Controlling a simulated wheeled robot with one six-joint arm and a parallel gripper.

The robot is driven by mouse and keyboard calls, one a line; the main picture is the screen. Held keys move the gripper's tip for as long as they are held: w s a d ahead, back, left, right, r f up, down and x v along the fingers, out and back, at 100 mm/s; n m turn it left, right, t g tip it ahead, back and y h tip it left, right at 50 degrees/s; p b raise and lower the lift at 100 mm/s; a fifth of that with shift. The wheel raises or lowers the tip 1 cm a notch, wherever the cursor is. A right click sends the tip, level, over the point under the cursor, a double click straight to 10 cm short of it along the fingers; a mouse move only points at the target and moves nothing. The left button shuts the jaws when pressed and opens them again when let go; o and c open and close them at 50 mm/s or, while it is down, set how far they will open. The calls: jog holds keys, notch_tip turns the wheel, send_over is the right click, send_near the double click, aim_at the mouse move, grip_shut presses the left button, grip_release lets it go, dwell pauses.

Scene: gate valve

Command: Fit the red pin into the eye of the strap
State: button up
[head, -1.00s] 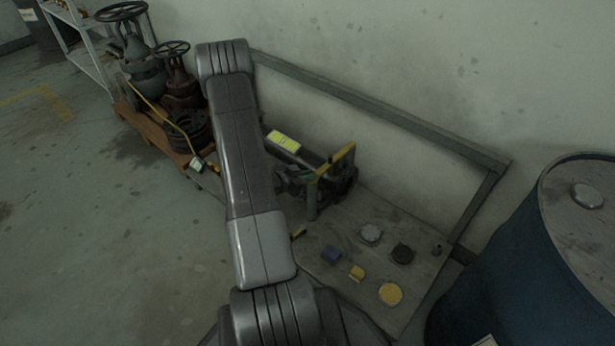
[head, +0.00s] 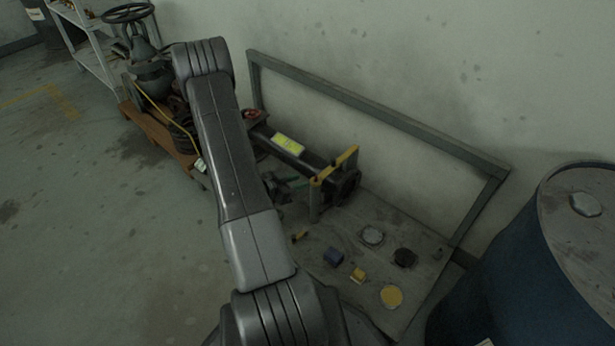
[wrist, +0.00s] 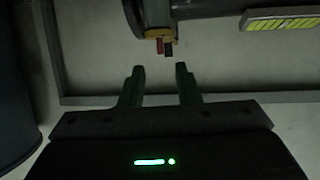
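In the wrist view a small red pin (wrist: 160,46) shows under a yellow collar (wrist: 160,34), close beside a short dark piece (wrist: 169,49). I cannot tell whether the dark piece is the strap, and no eye can be made out. My gripper (wrist: 160,68) is open and empty, its two green fingers apart just short of the red pin and not touching it. In the head view my gripper (head: 291,183) is mostly hidden behind my arm, beside the dark valve body (head: 313,160) with its yellow-edged bracket (head: 335,167).
A grey frame (head: 400,118) stands along the wall. A blue drum (head: 490,270) is at right. A pallet (head: 158,133) with old valves is at left.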

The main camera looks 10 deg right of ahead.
aim_at(316, 176)
jog(key=p+v, duration=0.1)
jog(key=v, duration=0.4)
jog(key=shift+s+a+r, duration=0.1)
jog(key=shift+a+r, duration=0.05)
jog(key=shift+a, duration=0.1)
jog(key=b+x, duration=0.3)
jog(key=x, duration=0.9)
jog(key=shift+s+b, duration=0.1)
jog(key=shift+b, duration=0.2)
jog(key=shift+d+r+p, duration=0.1)
jog(key=shift+r+p, duration=0.1)
jog(key=shift+p, duration=0.1)
jog(key=shift+r+p, duration=0.4)
jog(key=shift+r, duration=0.8)
jog(key=shift+f, duration=0.1)
